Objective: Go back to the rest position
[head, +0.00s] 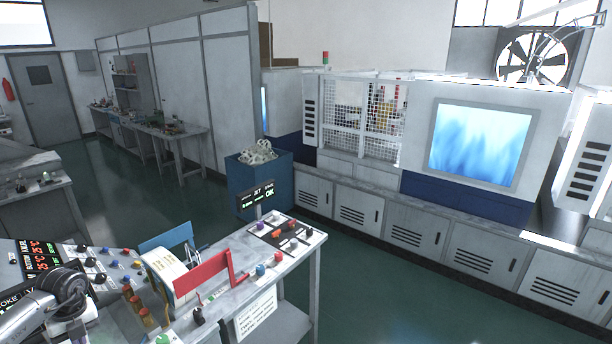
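The task names no object apart from my own arms. A grey arm link with a dark round joint (68,288), which looks like part of my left arm, shows at the lower left edge. It is over the near control panel. I see no fingers of my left gripper. My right arm and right gripper are not in view.
A workbench (215,318) carries a red bracket (203,275), a blue panel (167,240), knobs and a small display (257,195). Behind it stands a blue bin (250,185) with pale parts. A caged machine (360,118) lines the back. Green floor (385,290) is clear at right.

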